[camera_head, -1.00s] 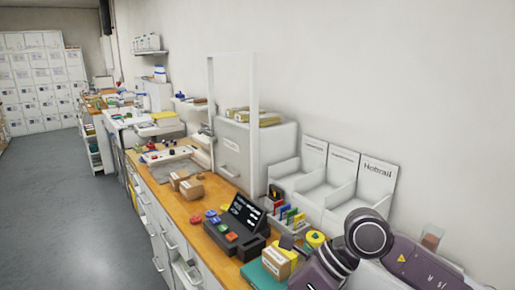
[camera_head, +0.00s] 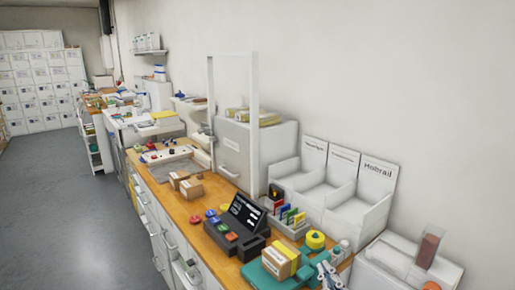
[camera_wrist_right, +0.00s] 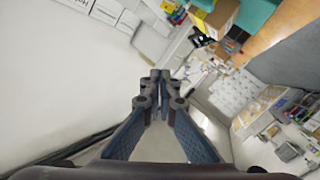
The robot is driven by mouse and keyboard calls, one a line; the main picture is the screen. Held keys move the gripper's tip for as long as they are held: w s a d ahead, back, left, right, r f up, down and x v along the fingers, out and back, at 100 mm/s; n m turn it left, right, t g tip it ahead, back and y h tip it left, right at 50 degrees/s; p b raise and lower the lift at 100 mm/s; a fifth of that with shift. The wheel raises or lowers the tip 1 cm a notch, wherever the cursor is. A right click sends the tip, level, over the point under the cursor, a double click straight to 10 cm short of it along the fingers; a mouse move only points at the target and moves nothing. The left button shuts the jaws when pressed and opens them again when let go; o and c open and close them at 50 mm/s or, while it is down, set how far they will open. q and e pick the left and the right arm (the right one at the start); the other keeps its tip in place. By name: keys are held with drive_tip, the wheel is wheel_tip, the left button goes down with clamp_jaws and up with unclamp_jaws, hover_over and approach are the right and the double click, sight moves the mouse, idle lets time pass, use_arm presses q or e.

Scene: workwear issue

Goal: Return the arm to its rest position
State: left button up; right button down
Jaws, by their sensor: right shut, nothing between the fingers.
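My right gripper (camera_wrist_right: 160,88) fills the lower middle of the right wrist view. Its blue-grey fingers come together at the dark tips, with nothing held between them. In the head view, a small blue-grey shape with dark joints (camera_head: 328,275) shows at the bottom edge, beside the yellow-and-white box; I cannot tell for certain whether it is this gripper. The right arm's large links are not in the head view. My left gripper is in neither view.
A wooden counter (camera_head: 180,207) runs along the wall with a black terminal (camera_head: 243,214), a teal item (camera_head: 257,275), a yellow-and-white box (camera_head: 281,260) and a yellow tape roll (camera_head: 315,240). White bins (camera_head: 356,213) stand behind. The grey floor (camera_head: 60,210) at left is clear.

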drive_tip(key=s+d+f+m+g+h, duration=0.1)
drive_tip(key=s+d+f+m+g, duration=0.1)
drive_tip(key=s+f+g, duration=0.45)
drive_tip(key=s+d+f+m+g+h, duration=0.1)
drive_tip(key=s+d+f+m, duration=0.2)
drive_tip(key=f, duration=0.7)
drive_tip(key=s+f+g, duration=0.3)
drive_tip(key=s+f, duration=0.2)
drive_tip(key=s, duration=0.4)
drive_tip(key=s+f+g, duration=0.3)
drive_tip(key=s+f, duration=0.1)
drive_tip(key=s, duration=0.5)
wheel_tip(320, 180, down, 26)
drive_tip(key=s+f+g+b, duration=0.1)
drive_tip(key=g, duration=0.1)
drive_tip(key=s+d+f+b, duration=0.1)
drive_tip(key=s+d+f, duration=0.2)
drive_tip(key=s+f, duration=1.4)
drive_tip(key=shift+s+f+g+y, duration=0.3)
drive_tip(key=shift+g, duration=0.05)
